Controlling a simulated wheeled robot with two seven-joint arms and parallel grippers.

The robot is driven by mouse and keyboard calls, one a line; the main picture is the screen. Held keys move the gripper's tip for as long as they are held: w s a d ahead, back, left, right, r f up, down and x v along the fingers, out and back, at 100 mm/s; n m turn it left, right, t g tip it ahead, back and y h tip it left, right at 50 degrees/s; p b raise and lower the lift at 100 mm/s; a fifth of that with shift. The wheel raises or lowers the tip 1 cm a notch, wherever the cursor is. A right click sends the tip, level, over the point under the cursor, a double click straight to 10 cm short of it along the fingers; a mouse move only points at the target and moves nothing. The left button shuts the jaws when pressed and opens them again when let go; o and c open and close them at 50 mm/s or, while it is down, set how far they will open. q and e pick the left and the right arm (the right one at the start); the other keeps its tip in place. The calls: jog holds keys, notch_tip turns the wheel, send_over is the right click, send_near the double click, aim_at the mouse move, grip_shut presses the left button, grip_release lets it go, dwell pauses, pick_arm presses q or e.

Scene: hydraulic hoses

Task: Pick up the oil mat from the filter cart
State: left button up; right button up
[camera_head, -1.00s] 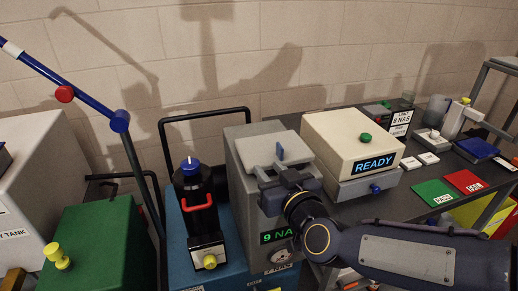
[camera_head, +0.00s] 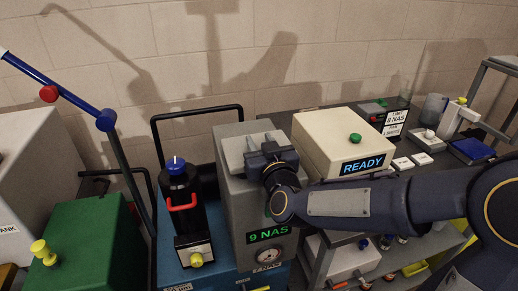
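The filter cart is a blue base (camera_head: 205,275) carrying a tall grey cabinet (camera_head: 232,205) with a green "9 NAS" display. A black canister (camera_head: 179,205) with a blue cap and red handle stands on its left part. My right gripper (camera_head: 261,140) is over the top of the grey cabinet, its fingers pointing toward the back. The light grey pad seen there earlier, perhaps the oil mat, is now mostly hidden by the gripper. I cannot tell whether the fingers hold it. My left gripper is not in view.
A cream box reading "READY" (camera_head: 345,145) stands on the dark bench just right of my gripper. My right forearm crosses in front of it. A green box (camera_head: 90,245) with a yellow knob and a blue pole (camera_head: 75,98) are at the left. A black rail rises behind the cart.

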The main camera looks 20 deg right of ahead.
grip_shut()
jog(key=shift+r, duration=0.1)
dwell(0.3)
